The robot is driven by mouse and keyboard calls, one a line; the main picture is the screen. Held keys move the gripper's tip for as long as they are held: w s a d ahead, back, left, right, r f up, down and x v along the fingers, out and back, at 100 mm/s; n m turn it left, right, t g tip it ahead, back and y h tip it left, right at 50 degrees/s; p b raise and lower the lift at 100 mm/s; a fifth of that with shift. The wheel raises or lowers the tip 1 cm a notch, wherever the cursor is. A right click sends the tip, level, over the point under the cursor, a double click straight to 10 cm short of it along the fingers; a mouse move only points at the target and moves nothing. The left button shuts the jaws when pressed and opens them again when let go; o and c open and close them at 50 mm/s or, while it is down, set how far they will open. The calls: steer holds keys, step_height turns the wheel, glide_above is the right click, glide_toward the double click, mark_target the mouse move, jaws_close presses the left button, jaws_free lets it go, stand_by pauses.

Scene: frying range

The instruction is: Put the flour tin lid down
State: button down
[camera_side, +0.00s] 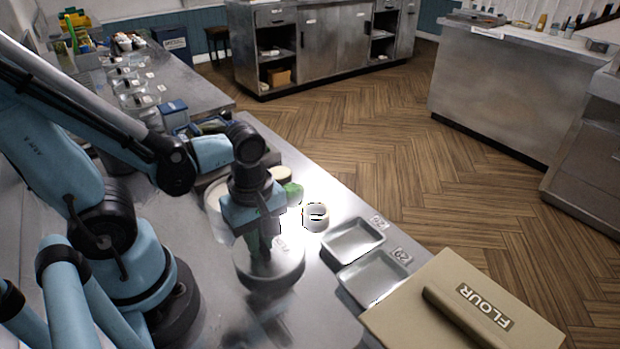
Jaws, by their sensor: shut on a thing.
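A white ring-shaped item (316,216) and a green item (293,192) lie just behind the lid. Two shallow metal trays, one behind (353,240) and one nearer (374,276), lie to the right with small cards. Counter front of the lid looks clear.

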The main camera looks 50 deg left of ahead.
steer(key=shift+f, duration=0.4)
steer(key=shift+f, duration=0.2)
steer(key=c, duration=1.1)
jaws_free()
steer(key=shift+r, duration=0.15)
steer(key=shift+r, duration=5.95)
steer(key=w+a+m+t, duration=0.2)
steer(key=w+m+t, duration=0.5)
steer(key=m, duration=1.1)
steer(key=shift+w, duration=1)
